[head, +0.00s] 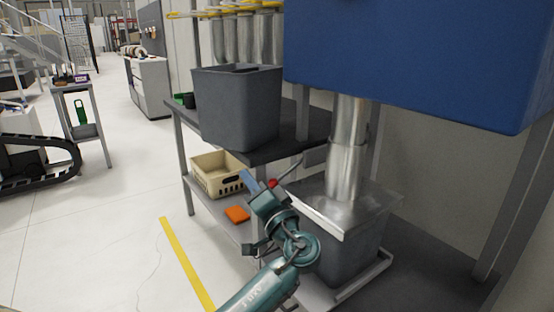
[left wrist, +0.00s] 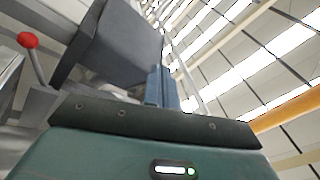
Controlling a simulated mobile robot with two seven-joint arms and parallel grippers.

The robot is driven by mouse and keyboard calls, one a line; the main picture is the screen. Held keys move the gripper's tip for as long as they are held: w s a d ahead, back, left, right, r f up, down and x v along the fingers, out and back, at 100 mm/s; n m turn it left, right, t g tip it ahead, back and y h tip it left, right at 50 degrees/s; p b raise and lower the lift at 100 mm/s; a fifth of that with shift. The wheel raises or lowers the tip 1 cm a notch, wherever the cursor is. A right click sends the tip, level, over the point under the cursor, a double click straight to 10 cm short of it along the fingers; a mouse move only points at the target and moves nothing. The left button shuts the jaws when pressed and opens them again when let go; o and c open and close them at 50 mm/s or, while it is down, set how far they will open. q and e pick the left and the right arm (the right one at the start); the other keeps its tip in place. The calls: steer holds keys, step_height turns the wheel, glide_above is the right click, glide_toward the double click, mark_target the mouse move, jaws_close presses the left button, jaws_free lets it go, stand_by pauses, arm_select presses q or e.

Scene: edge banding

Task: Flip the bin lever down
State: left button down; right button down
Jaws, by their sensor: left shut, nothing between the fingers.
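The bin lever is a thin grey rod with a red knob (head: 272,183), beside the metal lid (head: 345,208) of the dark grey bin (head: 345,250) under the silver duct. The knob also shows in the left wrist view (left wrist: 27,40), at the upper left, with its rod running down to a metal part. My left gripper (head: 249,181) is shut and empty, its blue fingers just left of the knob in the head view. In the left wrist view the fingers (left wrist: 160,86) stand to the right of the knob, apart from it. My right gripper is not in view.
A grey bin (head: 238,110) stands on the dark table beyond. A beige crate (head: 215,172) and an orange item (head: 237,214) lie on the lower shelf. A large blue box (head: 420,60) hangs above the duct. Open floor with a yellow line (head: 186,262) lies left.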

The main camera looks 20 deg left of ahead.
arm_select(q)
steer(key=s+a+r+m+y, duration=0.2)
steer(key=a+r+y, duration=0.1)
steer(key=a, duration=0.8)
steer(key=s+d+f+m+t+h, duration=0.2)
steer(key=d+f+m+h, duration=0.3)
steer(key=f+h, duration=0.5)
steer(key=s+d+f+m+t+h, duration=0.25)
steer(key=d+f+m+h, duration=0.35)
steer(key=f, duration=0.5)
steer(key=s+d+f+g+h, duration=0.2)
steer(key=s+d+f+h, duration=0.3)
steer(key=s+d+h, duration=0.5)
steer(key=s+d+r+n+t+h, duration=0.1)
steer(key=s+d+r+n+t, duration=0.1)
steer(key=s+d+r+n, duration=0.4)
steer(key=shift+d+r+h, duration=0.15)
steer(key=shift+d+h, duration=0.15)
steer(key=shift+d, duration=0.95)
